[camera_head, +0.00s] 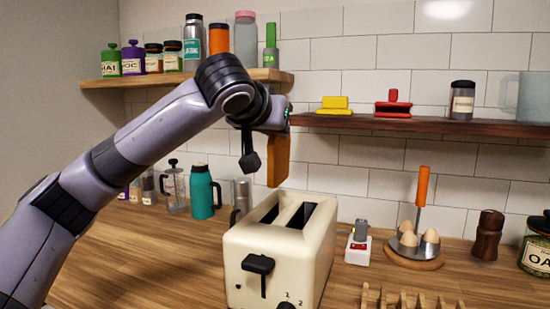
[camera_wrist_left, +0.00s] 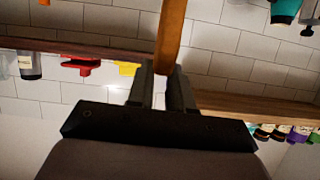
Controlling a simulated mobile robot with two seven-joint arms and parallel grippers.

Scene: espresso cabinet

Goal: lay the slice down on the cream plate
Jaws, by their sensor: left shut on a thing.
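The slice (camera_head: 279,160) is a flat orange-brown piece. It hangs nearly upright from my left gripper (camera_head: 282,131), seen close to edge-on in the head view. The gripper is shut on its upper end. In the left wrist view the slice (camera_wrist_left: 171,38) runs out from between the dark fingers (camera_wrist_left: 163,88). The slice's lower end shows just above the back of the cream toaster (camera_head: 262,242) in the head picture; their exact gap in depth I cannot tell. No cream plate shows in either view. My right gripper is not in view.
The toaster has two dark slots. A teal jug (camera_head: 203,192) and a press stand left, an egg holder (camera_head: 417,251) and pepper mill (camera_head: 488,235) right. A wooden rack (camera_head: 410,301) is in front. Shelves with jars (camera_head: 246,39) are close behind my gripper.

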